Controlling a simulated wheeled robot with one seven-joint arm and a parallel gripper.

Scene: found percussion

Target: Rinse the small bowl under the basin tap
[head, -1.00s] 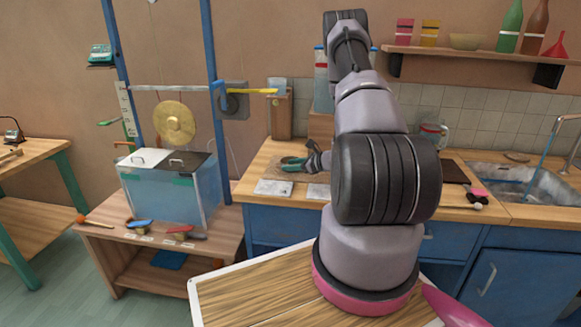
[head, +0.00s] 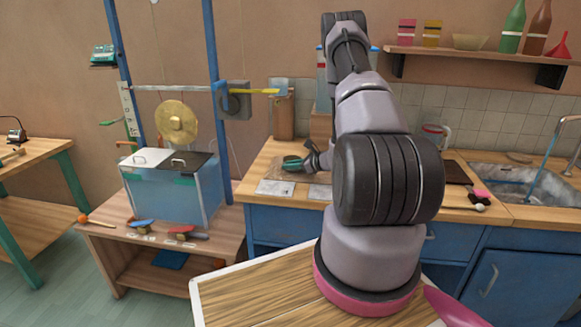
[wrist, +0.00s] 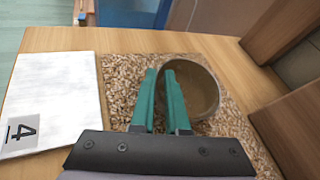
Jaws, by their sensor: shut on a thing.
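The small bowl (wrist: 205,90) is round and grey-brown and stands on a speckled mat (wrist: 122,75) in the wrist view. My gripper (wrist: 162,72) has green fingers, shut on the bowl's left rim, with the wall between them. In the head view my gripper (head: 291,162) is low over the left part of the counter, and the bowl is too small to make out there. The basin (head: 510,182) is at the far right of the counter.
A white card marked 4 (wrist: 50,100) lies left of the mat. A wooden block (wrist: 285,30) stands close on the right. My arm hides the middle of the counter. A dark board (head: 455,172) and a spoon (head: 478,207) lie before the basin.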

